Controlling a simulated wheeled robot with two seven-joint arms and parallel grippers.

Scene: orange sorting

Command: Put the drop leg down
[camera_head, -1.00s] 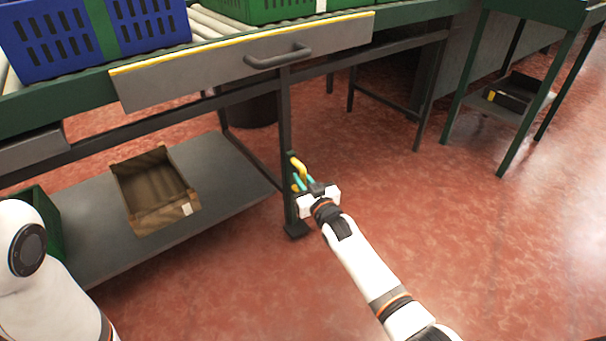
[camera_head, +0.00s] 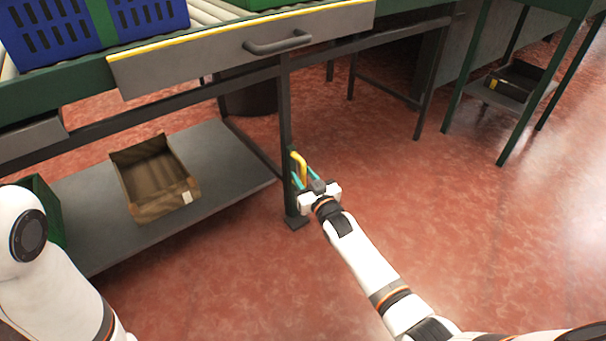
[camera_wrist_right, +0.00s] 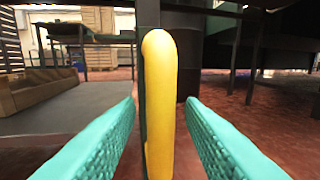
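The drop leg (camera_head: 286,115) is a dark upright post under the front of the conveyor table, with a foot plate (camera_head: 297,222) at its bottom, at floor level. A yellow handle (camera_head: 300,168) is fixed low on the leg. It also shows upright in the middle of the right wrist view (camera_wrist_right: 160,95). My right gripper (camera_head: 306,180) is at the handle. Its teal fingers (camera_wrist_right: 160,125) are open, one on each side of the handle, with gaps between. My left arm shows at the lower left, but its gripper is not in view.
A drawer front (camera_head: 240,50) with a dark grip spans the table edge above the leg. A cardboard box (camera_head: 165,207) lies on the lower shelf (camera_head: 225,165) to the left. Blue crates (camera_head: 60,60) stand on the rollers.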

